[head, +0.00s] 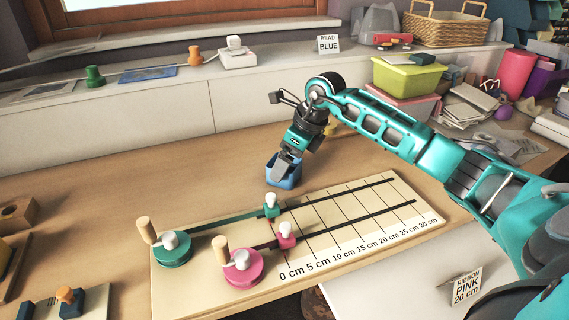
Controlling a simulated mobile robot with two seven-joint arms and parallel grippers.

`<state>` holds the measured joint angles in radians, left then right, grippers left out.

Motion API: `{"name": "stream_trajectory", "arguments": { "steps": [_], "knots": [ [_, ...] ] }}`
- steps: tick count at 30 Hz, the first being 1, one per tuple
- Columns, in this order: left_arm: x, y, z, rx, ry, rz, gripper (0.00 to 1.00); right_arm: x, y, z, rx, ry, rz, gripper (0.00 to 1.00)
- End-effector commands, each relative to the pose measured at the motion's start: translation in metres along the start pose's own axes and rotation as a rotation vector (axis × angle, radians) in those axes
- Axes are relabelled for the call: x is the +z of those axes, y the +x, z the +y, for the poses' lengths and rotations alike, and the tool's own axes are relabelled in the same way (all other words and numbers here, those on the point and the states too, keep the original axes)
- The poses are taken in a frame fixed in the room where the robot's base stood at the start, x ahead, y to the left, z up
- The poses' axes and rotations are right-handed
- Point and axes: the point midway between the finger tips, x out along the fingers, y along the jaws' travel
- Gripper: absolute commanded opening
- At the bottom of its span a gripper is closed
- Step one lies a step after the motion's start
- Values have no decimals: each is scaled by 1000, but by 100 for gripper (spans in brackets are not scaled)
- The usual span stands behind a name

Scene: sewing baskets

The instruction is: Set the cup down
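A small blue cup (271,172) is upright at the back edge of the measuring board, near the middle of the table. My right gripper (286,166) comes down over it from above, with a grey finger across the cup's near wall. The other finger is hidden, so I cannot tell whether the gripper is closed on the rim. I also cannot tell whether the cup's base touches the table. My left gripper is not in view.
The measuring board (345,243) carries a green spool (172,250) and a pink spool (243,267), with clips on two dark slots. A ribbon card (466,287) reads pink, 20 cm. A bead card (328,44) reads blue. Table left of the cup is clear.

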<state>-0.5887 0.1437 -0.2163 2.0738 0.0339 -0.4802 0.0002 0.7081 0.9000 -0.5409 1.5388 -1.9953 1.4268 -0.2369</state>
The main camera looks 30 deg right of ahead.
Motion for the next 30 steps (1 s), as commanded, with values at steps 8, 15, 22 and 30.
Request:
{"name": "stream_trajectory", "arguments": {
  "steps": [8,15,22,30],
  "knots": [
    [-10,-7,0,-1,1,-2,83,1,-64,-1,-4,-2,-1,100],
    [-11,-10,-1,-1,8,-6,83,0,-91,0,-1,0,0,100],
    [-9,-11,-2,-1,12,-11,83,0,-94,0,0,0,0,100],
    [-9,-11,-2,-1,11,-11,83,0,-94,0,0,0,0,100]
  ]
}}
